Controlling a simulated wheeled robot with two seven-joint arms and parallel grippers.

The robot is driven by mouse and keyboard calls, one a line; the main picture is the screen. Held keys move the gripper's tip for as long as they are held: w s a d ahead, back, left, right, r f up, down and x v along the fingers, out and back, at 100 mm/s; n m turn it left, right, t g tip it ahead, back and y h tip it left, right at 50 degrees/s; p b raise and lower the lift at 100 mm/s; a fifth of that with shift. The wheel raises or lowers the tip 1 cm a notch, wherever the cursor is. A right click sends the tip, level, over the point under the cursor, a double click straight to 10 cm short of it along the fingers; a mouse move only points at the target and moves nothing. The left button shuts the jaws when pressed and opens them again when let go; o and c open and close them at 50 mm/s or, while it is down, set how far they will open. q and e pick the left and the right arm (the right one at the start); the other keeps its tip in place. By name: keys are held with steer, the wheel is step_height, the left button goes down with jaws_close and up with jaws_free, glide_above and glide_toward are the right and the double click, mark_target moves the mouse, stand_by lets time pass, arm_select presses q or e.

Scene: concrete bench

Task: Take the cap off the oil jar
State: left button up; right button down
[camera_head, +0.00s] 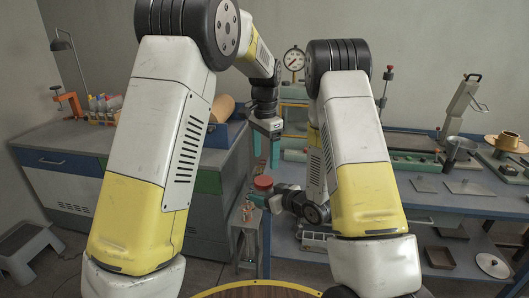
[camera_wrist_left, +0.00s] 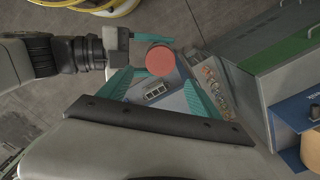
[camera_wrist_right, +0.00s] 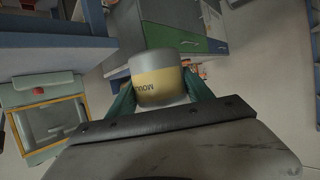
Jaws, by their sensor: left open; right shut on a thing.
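The oil jar (camera_wrist_right: 158,82) is a grey cylinder with a yellow lettered label in the right wrist view. My right gripper (camera_head: 262,196) is shut on it, its teal fingers on either side. The red cap (camera_head: 263,183) is on top of the jar in the head view. It shows as a red disc (camera_wrist_left: 160,60) in the left wrist view, seen from above. My left gripper (camera_head: 267,149) is open and empty, above the cap with its fingers pointing down. The cap lies ahead between its fingertips, apparently untouched.
A blue-grey workbench (camera_head: 75,140) stands at the left. A bench (camera_head: 440,205) with trays and tools is at the right. A grey stool (camera_head: 28,248) is on the floor at far left. A round table edge (camera_head: 258,284) is at the bottom. A small stand (camera_head: 244,235) is below the jar.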

mark_target(263, 179)
arm_select(q)
step_height(263, 179, down, 7)
steer(key=shift+f, duration=0.15)
stand_by(0.4)
steer(key=c, duration=1.5)
steer(key=shift+o, duration=0.2)
steer(key=n, duration=0.5)
steer(key=shift+w+a+n, duration=0.1)
steer(key=shift+a+n, duration=0.1)
steer(key=shift+n, duration=0.1)
steer(key=n, duration=0.4)
steer(key=shift+a, duration=0.1)
steer(key=shift+r, duration=0.25)
steer(key=shift+r, duration=0.95)
